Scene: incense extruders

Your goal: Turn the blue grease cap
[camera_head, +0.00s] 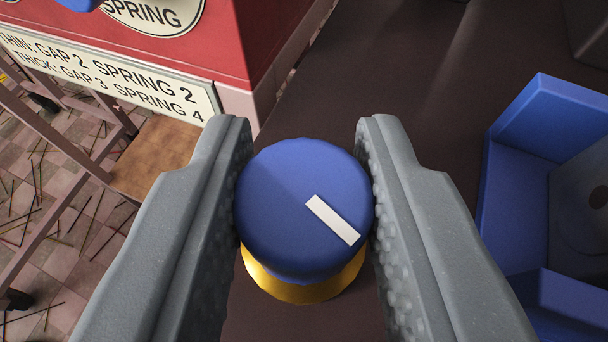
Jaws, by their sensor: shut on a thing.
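The blue grease cap (285,205) is round, with a white bar mark (333,220) on its top that points to the lower right. It sits on a yellow, brass-like base (305,288), which shows below it. My gripper (304,190) has its two grey fingers on either side of the cap, touching its left and right sides. It is shut on the cap. The far side of the base is hidden by the cap.
A dark brown surface (400,70) surrounds the cap. A blue angular housing (510,190) stands close on the right. A red machine body (285,30) with a lettered sign (110,80) is at the upper left. A tiled floor (60,230) with scattered sticks lies lower left.

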